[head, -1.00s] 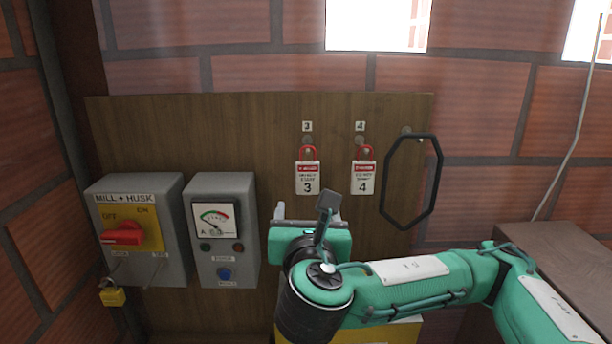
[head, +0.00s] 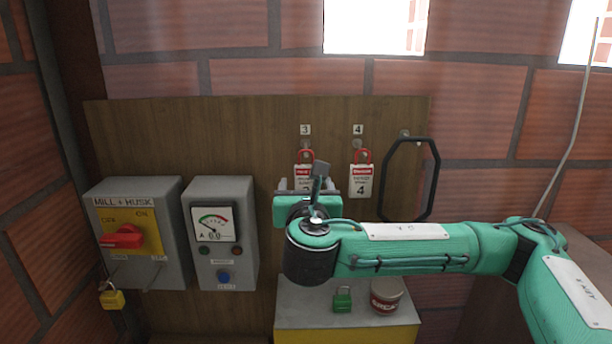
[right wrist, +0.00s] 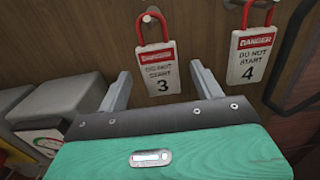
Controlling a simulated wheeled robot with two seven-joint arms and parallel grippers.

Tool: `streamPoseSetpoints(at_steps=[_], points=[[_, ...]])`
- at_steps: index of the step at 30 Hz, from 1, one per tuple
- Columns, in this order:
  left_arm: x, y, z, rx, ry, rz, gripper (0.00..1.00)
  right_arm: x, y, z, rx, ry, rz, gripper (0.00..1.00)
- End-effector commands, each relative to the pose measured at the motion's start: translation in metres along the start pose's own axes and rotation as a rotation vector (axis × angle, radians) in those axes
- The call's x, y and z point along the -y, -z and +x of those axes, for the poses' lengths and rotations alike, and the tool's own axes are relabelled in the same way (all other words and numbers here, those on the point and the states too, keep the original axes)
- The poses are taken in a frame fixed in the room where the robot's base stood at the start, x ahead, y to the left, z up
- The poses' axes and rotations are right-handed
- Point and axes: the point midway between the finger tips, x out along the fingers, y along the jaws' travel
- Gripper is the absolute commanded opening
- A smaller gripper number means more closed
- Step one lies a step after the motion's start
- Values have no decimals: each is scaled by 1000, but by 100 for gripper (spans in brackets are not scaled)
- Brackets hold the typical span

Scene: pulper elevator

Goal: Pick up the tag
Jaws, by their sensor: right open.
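Two red-and-white danger tags hang from hooks on the wooden board. Tag 3 (head: 305,172) is on the left, its lower part hidden by my right gripper in the head view. Tag 4 (head: 361,181) hangs to its right. My right gripper (head: 307,184) is open in front of tag 3. In the right wrist view, tag 3 (right wrist: 158,68) shows between the two fingers of the right gripper (right wrist: 160,88), and they are not closed on it. Tag 4 (right wrist: 249,55) is to the right, outside the fingers. My left gripper is not in view.
A black loop (head: 411,180) hangs right of tag 4. The MILL + HUSK switch box (head: 138,272) and a meter box (head: 222,255) are at left. Below, a grey-topped yellow cabinet (head: 300,318) holds a green padlock (head: 342,299) and a red-and-white tin (head: 386,295).

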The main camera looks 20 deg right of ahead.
Motion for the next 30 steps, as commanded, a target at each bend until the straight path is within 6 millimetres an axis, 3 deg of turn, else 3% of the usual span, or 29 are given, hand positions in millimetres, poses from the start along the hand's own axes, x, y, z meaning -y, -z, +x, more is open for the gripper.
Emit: streamPoseSetpoints(at_steps=[10, 15, 22, 30], points=[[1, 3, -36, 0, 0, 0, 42, 0, -13, 37, -1, 3, -2, 67], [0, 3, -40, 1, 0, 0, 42, 0, -10, 48, 0, 2, -1, 67], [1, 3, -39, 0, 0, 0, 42, 0, -9, 48, 0, 1, 0, 67], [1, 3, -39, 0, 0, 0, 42, 0, -9, 48, 0, 1, 0, 20]])
